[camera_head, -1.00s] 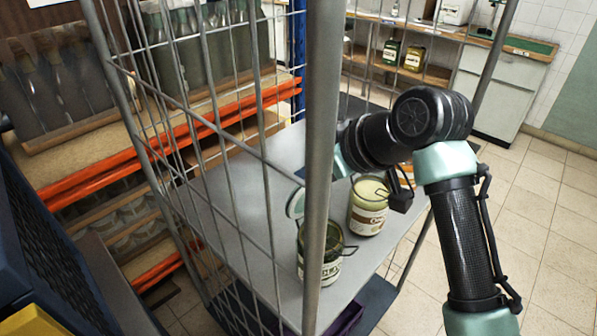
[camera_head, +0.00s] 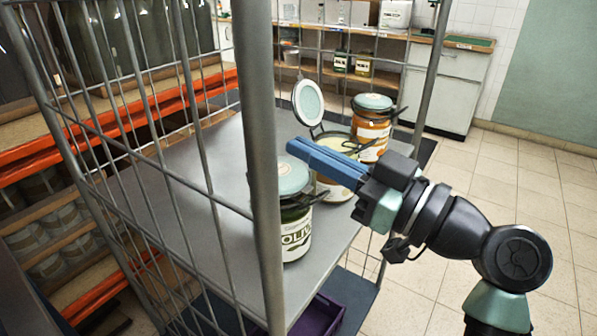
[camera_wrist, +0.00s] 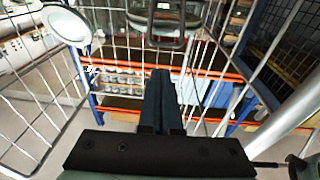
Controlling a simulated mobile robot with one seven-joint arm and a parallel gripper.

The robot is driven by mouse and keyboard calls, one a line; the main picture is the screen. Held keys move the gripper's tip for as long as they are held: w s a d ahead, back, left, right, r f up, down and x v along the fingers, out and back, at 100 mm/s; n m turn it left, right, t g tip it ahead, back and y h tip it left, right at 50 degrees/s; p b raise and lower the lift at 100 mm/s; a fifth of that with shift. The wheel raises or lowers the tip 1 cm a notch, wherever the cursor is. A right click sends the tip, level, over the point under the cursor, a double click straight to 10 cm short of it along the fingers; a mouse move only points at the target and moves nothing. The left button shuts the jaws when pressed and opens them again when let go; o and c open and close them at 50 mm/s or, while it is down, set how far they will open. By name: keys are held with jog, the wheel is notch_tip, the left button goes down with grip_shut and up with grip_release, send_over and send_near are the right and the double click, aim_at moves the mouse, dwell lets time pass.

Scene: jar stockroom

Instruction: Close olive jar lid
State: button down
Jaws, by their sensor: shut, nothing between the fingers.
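The olive jar (camera_head: 297,237) stands upright at the front of the grey shelf in the head view, with a white label and dark contents. Its pale green lid (camera_head: 290,177) lies over its mouth; whether it is fully seated or latched I cannot tell. My gripper (camera_head: 294,147) is shut and empty. In the head view, its blue fingers point left, behind and above the olive jar's lid, in front of the middle jar. The fingers also show in the wrist view (camera_wrist: 161,76).
The middle jar (camera_head: 334,190) has cream contents and its lid (camera_head: 308,102) stands open. An orange jar (camera_head: 371,136) with a closed lid is behind it. The cage post (camera_head: 261,160) and wire side (camera_head: 165,170) flank the shelf (camera_head: 225,160). Shelf left of the jars is clear.

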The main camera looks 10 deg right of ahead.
aim_at(318, 197)
jog(key=shift+s+d+f+b, duration=0.1)
jog(key=shift+s+f+b, duration=0.05)
jog(key=shift+f+b, duration=0.6)
jog(key=shift+s+d+f+b, duration=0.15)
jog(key=shift+f+b, duration=0.35)
jog(key=shift+b, duration=0.65)
jog(key=shift+s+d+f+t+y+b, duration=0.1)
jog(key=shift+f+t+y+b, duration=0.2)
jog(key=shift+b, duration=0.35)
jog(key=shift+s+d+f+t+y+b, duration=0.1)
jog(key=shift+t+y+b, duration=0.25)
jog(key=shift+b, duration=0.25)
jog(key=shift+r, duration=0.1)
